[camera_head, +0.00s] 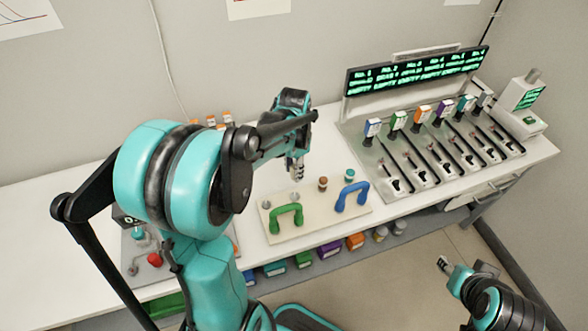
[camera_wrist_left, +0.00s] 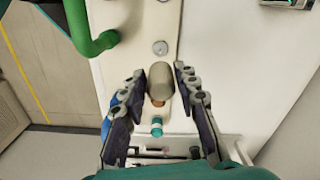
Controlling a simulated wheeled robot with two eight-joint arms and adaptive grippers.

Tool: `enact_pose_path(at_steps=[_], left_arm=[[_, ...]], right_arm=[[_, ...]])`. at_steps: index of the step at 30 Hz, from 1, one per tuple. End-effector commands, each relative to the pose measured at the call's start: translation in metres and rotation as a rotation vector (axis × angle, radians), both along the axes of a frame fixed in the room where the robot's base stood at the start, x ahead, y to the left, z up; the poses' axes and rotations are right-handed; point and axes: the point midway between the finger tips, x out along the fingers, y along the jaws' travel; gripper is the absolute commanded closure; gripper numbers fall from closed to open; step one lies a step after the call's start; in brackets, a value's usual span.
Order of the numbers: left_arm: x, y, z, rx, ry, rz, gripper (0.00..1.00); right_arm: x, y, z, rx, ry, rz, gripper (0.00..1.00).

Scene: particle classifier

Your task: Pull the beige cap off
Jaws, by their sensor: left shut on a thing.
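My left gripper (camera_head: 296,170) is above the board near its back edge. In the left wrist view, its fingers (camera_wrist_left: 160,76) are on both sides of a beige, rounded cap (camera_wrist_left: 161,82), and the gripper is shut on it. The cap looks close to the camera; its lower end is hidden, so I cannot tell whether it touches anything below. It partly covers a brown-topped piece (camera_wrist_left: 158,103), which also stands on the board in the head view (camera_head: 323,184). My right gripper (camera_head: 443,264) is in front of the table, away from the board; its jaws are too small to read.
The cream board (camera_head: 300,230) carries a green handle (camera_head: 286,215), a blue handle (camera_head: 352,194) and a teal-topped piece (camera_head: 350,174). A rack of dispensers with a green-lettered display (camera_head: 415,72) stands right. A red button (camera_head: 155,259) is at left.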

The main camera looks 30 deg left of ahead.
Motion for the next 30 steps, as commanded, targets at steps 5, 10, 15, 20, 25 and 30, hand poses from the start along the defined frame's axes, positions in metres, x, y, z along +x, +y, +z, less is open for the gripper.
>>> enact_pose_path(at_steps=[5,10,15,20,25,30], left_arm=[[0.0,0.0,0.012,0.0,0.0,0.0,0.94],[0.0,0.0,0.021,0.0,0.0,0.0,0.94],[0.0,0.0,0.03,0.0,0.0,0.0,0.94],[0.0,0.0,0.037,0.0,0.0,0.0,0.94],[0.0,0.0,0.038,0.0,0.0,0.0,0.94],[0.0,0.0,0.038,0.0,0.0,0.0,0.94]], right_arm=[[0.0,0.0,0.01,0.0,0.0,0.0,0.59],[0.0,0.0,0.017,0.0,0.0,0.0,0.59],[0.0,0.0,0.024,0.0,0.0,0.0,0.59],[0.0,0.0,0.03,0.0,0.0,0.0,0.59],[0.0,0.0,0.03,0.0,0.0,0.0,0.59],[0.0,0.0,0.03,0.0,0.0,0.0,0.59]])
